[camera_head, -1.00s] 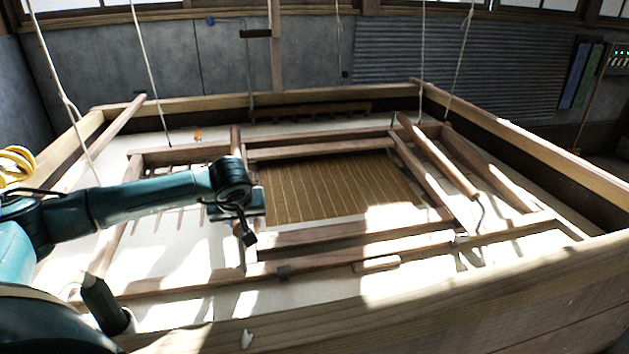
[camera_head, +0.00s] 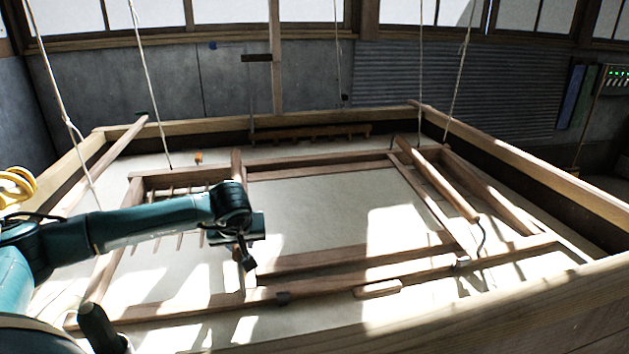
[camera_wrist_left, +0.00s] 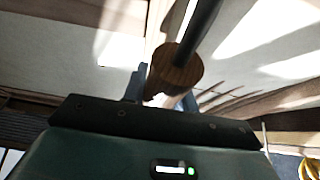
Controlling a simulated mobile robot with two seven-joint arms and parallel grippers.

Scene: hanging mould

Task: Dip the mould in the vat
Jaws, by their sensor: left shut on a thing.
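The mould (camera_head: 350,254) is a wooden frame inside the vat (camera_head: 500,310), a large wooden-walled tank of pale liquid. Pale liquid (camera_head: 330,215) fills the middle of the frame, and the ribbed screen is hidden under it. The frame's bars still show above the surface. In the left wrist view, a round wooden end (camera_wrist_left: 178,72) with a dark rod sits at the fingers (camera_wrist_left: 162,96). My right gripper is not in view.
Several ropes (camera_head: 148,80) hang down into the vat area. A toothed wooden rack (camera_head: 310,131) lies by the far wall of the vat. A loose-looking pole (camera_head: 437,178) slants at the right. A small orange object (camera_head: 198,157) is near the back left.

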